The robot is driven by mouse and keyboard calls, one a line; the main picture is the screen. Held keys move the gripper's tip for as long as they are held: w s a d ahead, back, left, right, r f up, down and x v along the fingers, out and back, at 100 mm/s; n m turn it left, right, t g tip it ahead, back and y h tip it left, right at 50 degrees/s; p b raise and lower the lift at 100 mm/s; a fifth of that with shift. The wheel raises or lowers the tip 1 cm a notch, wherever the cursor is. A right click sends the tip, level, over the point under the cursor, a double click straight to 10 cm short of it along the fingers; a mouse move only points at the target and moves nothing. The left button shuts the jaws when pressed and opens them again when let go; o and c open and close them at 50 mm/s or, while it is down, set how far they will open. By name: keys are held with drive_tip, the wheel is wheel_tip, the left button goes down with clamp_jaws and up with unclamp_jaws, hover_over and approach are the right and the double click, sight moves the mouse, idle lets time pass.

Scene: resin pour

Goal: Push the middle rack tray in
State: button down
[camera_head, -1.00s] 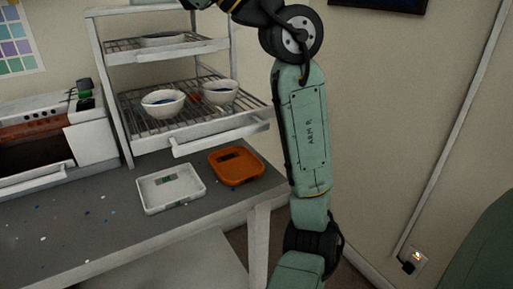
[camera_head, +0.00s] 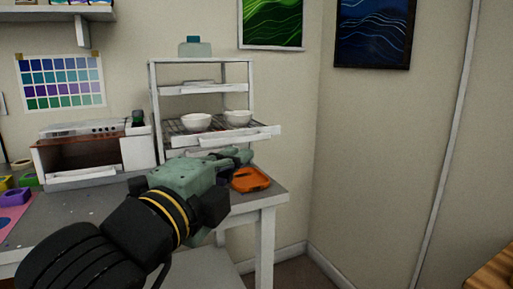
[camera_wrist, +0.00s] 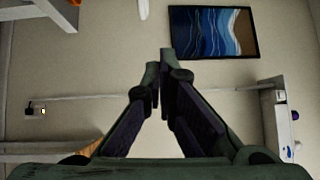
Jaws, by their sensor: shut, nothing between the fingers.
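The white rack (camera_head: 153,100) stands on the grey worktable at centre in the head view. Its middle tray (camera_head: 262,131) is a wire shelf with a white front bar, sticking out past the rack's frame. Two white bowls, a left one (camera_head: 196,123) and a right one (camera_head: 238,117), sit on it. My gripper (camera_head: 243,156) appears just below the middle tray's front bar; whether it touches is unclear. In the wrist view my gripper (camera_wrist: 160,65) is shut and empty, with wall behind it. My arm hides the rack's lower part.
A small white oven (camera_head: 137,152) stands left of the rack. A bottle (camera_head: 195,48) stands on the rack's top.

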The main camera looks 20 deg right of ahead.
sight(212, 126)
drive_tip(key=w+d+f+p, duration=0.1)
drive_tip(key=w+d, duration=0.1)
drive_tip(key=w, duration=0.3)
drive_tip(key=w+d+f+n+y+p, duration=0.1)
drive_tip(key=w+d, duration=0.2)
drive_tip(key=w, duration=0.3)
drive_tip(key=shift+w+f+y+p, duration=0.25)
drive_tip(key=shift+w+y+p, duration=0.05)
drive_tip(key=shift+p, duration=0.1)
drive_tip(key=shift+w, duration=0.1)
drive_tip(key=w, duration=0.6)
drive_tip(key=w+p, duration=0.1)
drive_tip(key=w, duration=1.3)
drive_tip(key=shift+w+a+r, duration=0.1)
drive_tip(key=shift+w+a, duration=0.15)
